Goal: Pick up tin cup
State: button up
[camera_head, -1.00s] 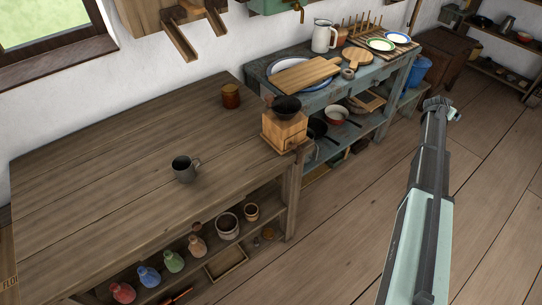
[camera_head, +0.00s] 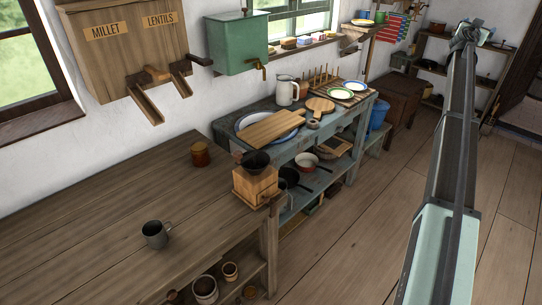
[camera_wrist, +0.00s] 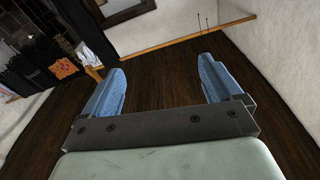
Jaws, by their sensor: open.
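The grey tin cup (camera_head: 156,234) stands upright on the wooden table (camera_head: 110,215) at the lower left of the head view, with its handle to the right. My gripper (camera_wrist: 160,85) shows in the wrist view with its two blue fingers wide apart and nothing between them. In the head view my arm reaches up the right side, over the floor and well away from the cup. The cup does not show in the wrist view.
A wooden grinder (camera_head: 256,180) stands at the table's right corner, and a brown jar (camera_head: 200,153) near the back edge. A dispenser with chutes (camera_head: 128,50) hangs above the table. A blue-grey side table (camera_head: 225,127) with boards and dishes stands beyond. The table around the cup is clear.

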jog(key=w+a+f+n+y, duration=0.1)
jog(key=w+a+f+n, duration=0.1)
jog(key=a, duration=0.9)
jog(key=w+a+f+n+g+y, duration=0.1)
jog(key=a+f+n+y, duration=0.15)
jog(key=a, duration=0.75)
jog(key=w+a+f+n+y, duration=0.1)
jog(key=w+a+f, duration=0.1)
jog(key=a, duration=0.9)
jog(key=s+a+f+n+g+y, duration=0.1)
jog(key=s+a+f+n+y, duration=0.2)
jog(key=a, duration=0.9)
jog(key=s+a+f+n+g, duration=0.1)
jog(key=s+a+f+n, duration=0.15)
jog(key=a+f, duration=0.65)
jog(key=s+a+f+n+g+y, duration=0.1)
jog(key=s+a+n+y, duration=0.15)
jog(key=a, duration=1.15)
jog(key=n+g+y, duration=0.4)
jog(key=n+g, duration=0.6)
jog(key=n, duration=1)
send_over(158, 231)
jog(key=s+d, duration=0.1)
jog(key=s, duration=0.1)
notch_tip(158, 231, down, 15)
jog(key=shift+d+f, duration=0.15)
jog(key=shift+f, duration=3.2)
jog(key=shift+d+f, duration=0.1)
jog(key=shift+f, duration=3.2)
